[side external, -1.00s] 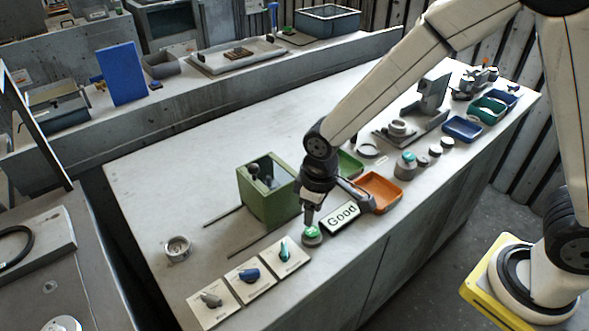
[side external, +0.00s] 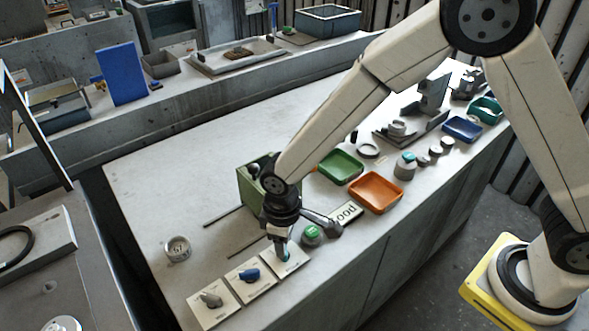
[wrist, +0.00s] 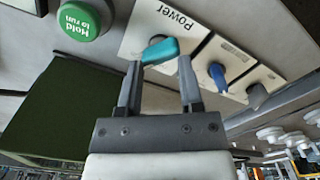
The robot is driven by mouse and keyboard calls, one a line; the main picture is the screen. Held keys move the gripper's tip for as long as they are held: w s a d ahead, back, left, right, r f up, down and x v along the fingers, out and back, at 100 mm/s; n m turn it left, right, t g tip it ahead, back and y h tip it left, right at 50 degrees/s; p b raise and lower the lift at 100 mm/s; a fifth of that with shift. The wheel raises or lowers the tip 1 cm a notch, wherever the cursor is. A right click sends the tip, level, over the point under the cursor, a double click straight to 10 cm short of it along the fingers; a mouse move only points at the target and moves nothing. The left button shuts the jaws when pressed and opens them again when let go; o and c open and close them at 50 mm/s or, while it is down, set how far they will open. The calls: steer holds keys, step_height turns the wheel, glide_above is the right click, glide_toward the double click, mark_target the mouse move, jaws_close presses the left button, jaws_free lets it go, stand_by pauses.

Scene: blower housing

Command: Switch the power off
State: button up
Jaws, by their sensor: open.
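The power switch is a teal knob (wrist: 160,51) on a white plate labelled "Power" (wrist: 185,18) in the wrist view. My gripper (wrist: 160,72) is open, with its two fingers on either side of the knob near its lower edge. I cannot tell whether they touch it. In the side view my gripper (side external: 281,250) is low over the power plate (side external: 293,262), and the knob is mostly hidden behind it.
A blue knob (side external: 249,275) and a grey knob (side external: 211,299) sit on neighbouring plates. A green "Hold to run" button (wrist: 79,20) is close by. A green box (side external: 249,188) stands behind my gripper. Orange (side external: 376,193) and green (side external: 340,167) trays lie to the right.

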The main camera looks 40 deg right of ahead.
steer(key=shift+s+d+f, duration=0.1)
steer(key=shift+s+f, duration=0.05)
steer(key=shift+f, duration=0.5)
steer(key=m, duration=0.7)
steer(key=shift+f, duration=0.1)
steer(key=m, duration=0.5)
steer(key=shift+s, duration=0.1)
steer(key=shift+m, duration=1.1)
steer(key=shift+w+f, duration=0.2)
steer(key=shift+f, duration=0.35)
steer(key=shift+c, duration=0.2)
